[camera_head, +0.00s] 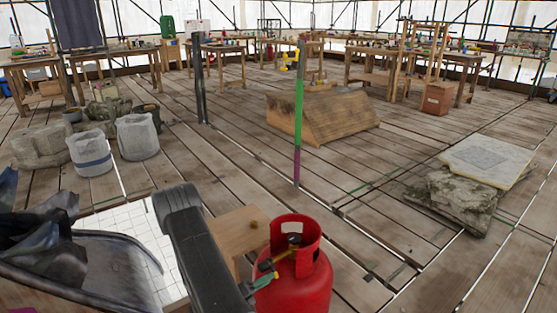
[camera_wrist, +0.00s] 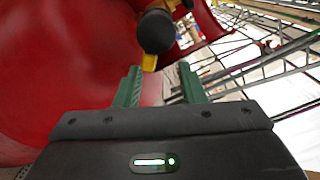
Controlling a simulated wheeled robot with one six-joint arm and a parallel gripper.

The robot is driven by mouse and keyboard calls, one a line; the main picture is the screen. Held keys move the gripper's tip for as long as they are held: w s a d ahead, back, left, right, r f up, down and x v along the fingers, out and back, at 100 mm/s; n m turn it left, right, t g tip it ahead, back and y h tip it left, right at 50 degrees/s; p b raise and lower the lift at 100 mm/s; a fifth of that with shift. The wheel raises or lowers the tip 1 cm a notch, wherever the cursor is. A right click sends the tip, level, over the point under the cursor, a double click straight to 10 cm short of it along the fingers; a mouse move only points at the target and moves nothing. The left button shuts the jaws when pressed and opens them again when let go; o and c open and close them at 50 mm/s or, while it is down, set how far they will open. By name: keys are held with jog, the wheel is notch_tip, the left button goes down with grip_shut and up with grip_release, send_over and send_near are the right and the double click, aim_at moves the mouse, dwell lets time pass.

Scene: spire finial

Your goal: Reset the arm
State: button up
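My gripper (camera_wrist: 161,72) shows in the wrist view with its two green fingers apart and a gap between them. Nothing is clearly held in the gap. The fingers point at a red gas cylinder (camera_head: 293,280), which also fills the left of the wrist view (camera_wrist: 60,70). A dark rounded knob (camera_wrist: 155,32) with a yellow part below it sits just beyond the fingertips; I cannot tell whether they touch. In the head view my dark arm reaches down to the cylinder's left side, and the gripper (camera_head: 265,275) is close beside its collar.
A green and purple post (camera_head: 298,120) rises farther back. Two grey buckets (camera_head: 137,137) stand at left, and a stone block with a pale slab (camera_head: 487,160) at right.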

jog(key=shift+w+d, duration=0.45)
jog(key=shift+d, duration=0.1)
